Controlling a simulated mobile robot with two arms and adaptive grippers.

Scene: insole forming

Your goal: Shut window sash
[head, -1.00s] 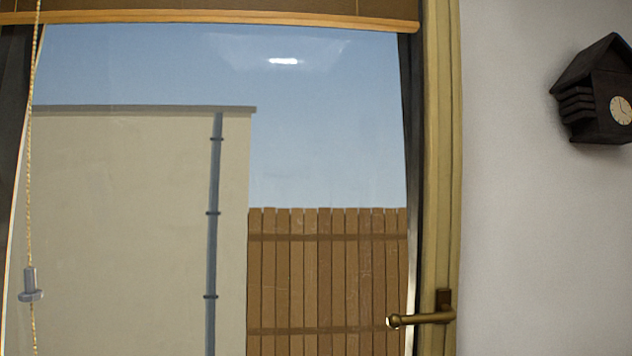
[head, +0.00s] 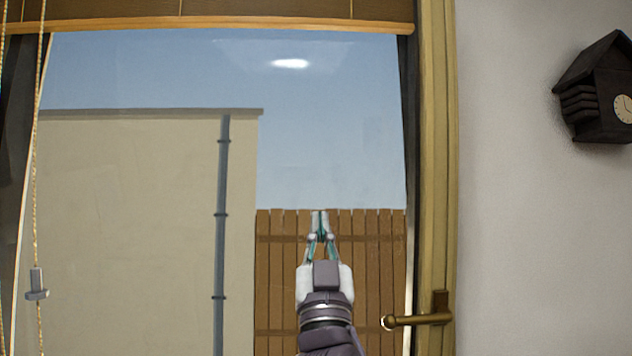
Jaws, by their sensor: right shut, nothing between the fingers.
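The window sash fills most of the head view, with its wooden right stile (head: 436,150) and a large glass pane (head: 330,130). A brass lever handle (head: 418,320) sits low on the stile and points left, roughly level. My right gripper (head: 320,213) reaches up in front of the lower pane, left of the handle and apart from it. Its fingers are closed together with nothing between them. I cannot tell whether the sash is fully closed or how far the gripper is from the glass. My left gripper is not in view.
A brown blind with a wooden bottom rail (head: 220,23) hangs across the top. Its cord (head: 37,170) with a grey toggle (head: 37,285) hangs at the left. A dark cuckoo clock (head: 598,95) is on the white wall (head: 520,220) at right.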

